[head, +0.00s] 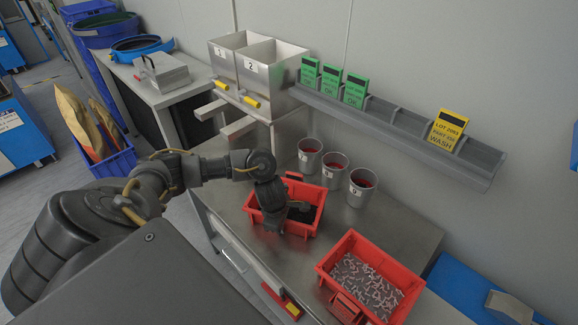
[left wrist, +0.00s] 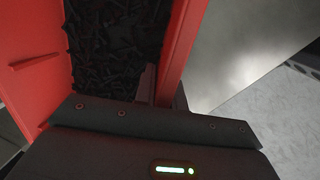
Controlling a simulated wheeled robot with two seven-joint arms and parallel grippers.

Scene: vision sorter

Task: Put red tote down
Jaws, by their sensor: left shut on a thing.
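A red tote (head: 318,194) with dark small parts inside is at the middle of the metal table. My left gripper (head: 272,222) is over its near left side. In the left wrist view the gripper (left wrist: 162,90) is shut on the wall of this red tote (left wrist: 188,40), with one finger on each side. Dark parts (left wrist: 110,40) fill the tote's inside. I cannot tell whether the tote's bottom touches the table. A second red tote (head: 330,262) with pale small parts stands to the right on the table. My right gripper does not show.
Several grey cups (head: 333,172) with red contents stand behind the tote, close to it. A wall rack (head: 400,118) holds green cards and a yellow card. Two numbered bins (head: 250,70) stand at the back left. Bare table (head: 400,225) lies right of the cups.

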